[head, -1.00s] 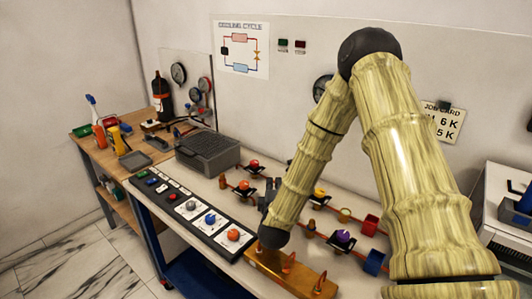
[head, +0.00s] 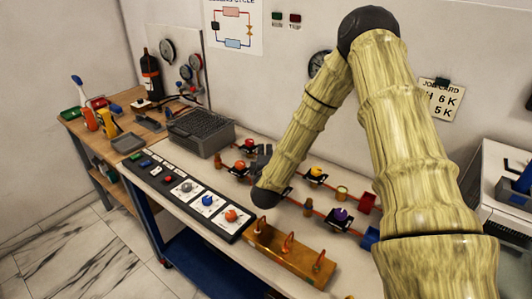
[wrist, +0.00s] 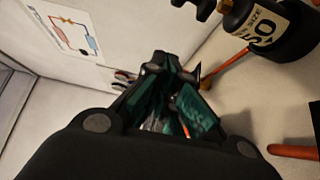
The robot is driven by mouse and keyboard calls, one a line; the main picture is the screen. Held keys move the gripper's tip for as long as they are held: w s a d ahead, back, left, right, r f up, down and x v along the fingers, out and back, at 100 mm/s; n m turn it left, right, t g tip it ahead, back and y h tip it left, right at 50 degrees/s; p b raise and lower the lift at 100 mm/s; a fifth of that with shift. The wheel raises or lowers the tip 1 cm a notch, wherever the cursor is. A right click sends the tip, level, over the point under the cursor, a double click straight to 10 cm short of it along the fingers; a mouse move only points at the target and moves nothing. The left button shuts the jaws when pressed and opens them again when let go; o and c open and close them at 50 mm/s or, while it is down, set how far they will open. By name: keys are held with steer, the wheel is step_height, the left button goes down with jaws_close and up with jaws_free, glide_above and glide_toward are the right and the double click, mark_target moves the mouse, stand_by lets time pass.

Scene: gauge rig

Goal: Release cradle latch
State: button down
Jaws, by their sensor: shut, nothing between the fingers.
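Several dark cradles hold valves with coloured knobs on copper pipes on the bench. I cannot make out which part is the cradle latch. My gripper (head: 262,158) is low over the bench, just right of the red and orange-red valves, partly hidden by my arm. In the wrist view its dark, green-padded fingers (wrist: 172,100) are shut with nothing held. I cannot tell whether they touch anything.
A brass block (head: 290,258) with copper loops lies at the bench front. A black control panel (head: 188,188) and grey case (head: 200,130) are to the left. The wrist view shows a black, labelled cylinder (wrist: 268,32) near a copper pipe (wrist: 228,70).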

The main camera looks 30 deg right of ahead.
steer(key=shift+w+d+p, duration=0.2)
steer(key=shift+d+p, duration=0.35)
steer(key=shift+d, duration=0.35)
steer(key=shift+w+d+p, duration=0.25)
steer(key=shift+d+p, duration=0.3)
steer(key=shift+d, duration=0.35)
steer(key=shift+w+d+p, duration=0.2)
steer(key=shift+d+p, duration=0.35)
steer(key=shift+d, duration=0.35)
steer(key=shift+s+n+y+b, duration=0.1)
steer(key=shift+n+y+b, duration=0.2)
steer(key=shift+y, duration=0.1)
steer(key=shift+s+d+t+y, duration=0.1)
steer(key=shift+s+t+y, duration=0.05)
steer(key=shift+t+y, duration=0.2)
